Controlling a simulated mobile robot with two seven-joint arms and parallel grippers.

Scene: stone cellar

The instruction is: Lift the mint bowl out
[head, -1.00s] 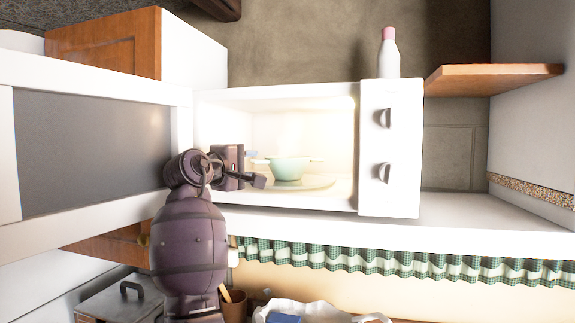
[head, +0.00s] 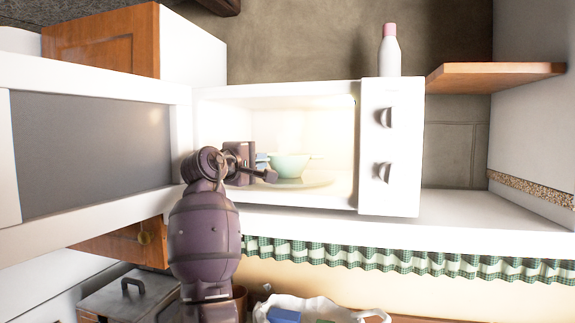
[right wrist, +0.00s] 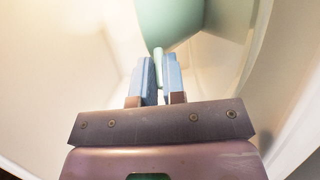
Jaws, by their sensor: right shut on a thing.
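The mint bowl (head: 288,163) is inside the open white microwave (head: 391,145), upright over the pale turntable plate (head: 318,183). I cannot tell whether it touches the plate. One handle points right. My right gripper (head: 265,166) reaches in from the left front and is at the bowl's left side. In the right wrist view the bowl (right wrist: 190,22) is at the top, and the blue pads of my right gripper (right wrist: 159,78) are shut on its near handle (right wrist: 159,66). My left gripper is not in view.
The microwave door (head: 92,150) stands open at the left, close to my right arm. A wooden shelf (head: 495,76) is at the right. A green checked curtain (head: 400,262) hangs below the counter.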

